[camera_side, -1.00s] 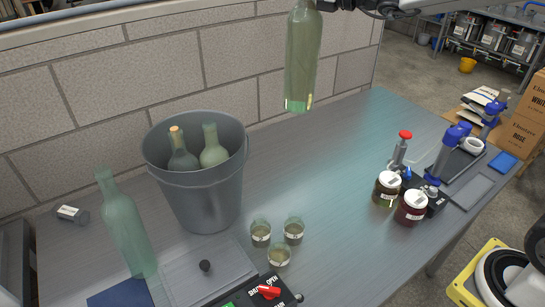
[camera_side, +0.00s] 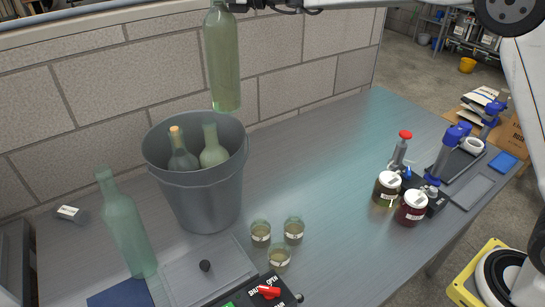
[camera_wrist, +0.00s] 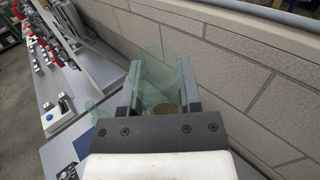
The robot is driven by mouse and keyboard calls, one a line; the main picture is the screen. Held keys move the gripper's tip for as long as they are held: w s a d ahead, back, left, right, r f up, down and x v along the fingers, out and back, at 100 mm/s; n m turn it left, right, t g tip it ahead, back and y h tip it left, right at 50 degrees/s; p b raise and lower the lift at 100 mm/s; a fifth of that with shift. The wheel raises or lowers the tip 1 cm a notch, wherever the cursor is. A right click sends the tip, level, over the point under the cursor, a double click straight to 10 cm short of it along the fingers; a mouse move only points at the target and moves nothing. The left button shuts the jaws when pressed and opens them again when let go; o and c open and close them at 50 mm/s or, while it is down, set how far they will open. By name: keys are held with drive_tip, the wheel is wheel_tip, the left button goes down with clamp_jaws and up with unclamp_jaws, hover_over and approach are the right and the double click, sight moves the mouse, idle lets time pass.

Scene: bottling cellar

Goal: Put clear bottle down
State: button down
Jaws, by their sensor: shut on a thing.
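The clear, green-tinted bottle (camera_side: 222,65) hangs upright in the air, at the back right of the grey bucket's rim in the side view. My gripper (camera_side: 238,6) is at the top edge of that view, shut on the bottle's upper part; the bottle's top is cut off. In the wrist view, the fingers of my gripper (camera_wrist: 160,88) stand on either side of the see-through bottle (camera_wrist: 158,65). The bottle's base appears clear of the table (camera_side: 330,150).
The grey bucket (camera_side: 205,205) holds two bottles, one corked. Another greenish bottle (camera_side: 128,235) stands at the left. Several small glasses (camera_side: 261,234) stand right of the bucket. Two dark jars (camera_side: 387,190) stand further right. The table's back middle is clear.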

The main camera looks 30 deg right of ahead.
drive_tip(key=w+a+f+n+g+y, duration=0.1)
drive_tip(key=w+a+f, duration=0.1)
drive_tip(key=a+f, duration=0.3)
drive_tip(key=shift+f+g, duration=0.3)
drive_tip(key=shift+f, duration=2.95)
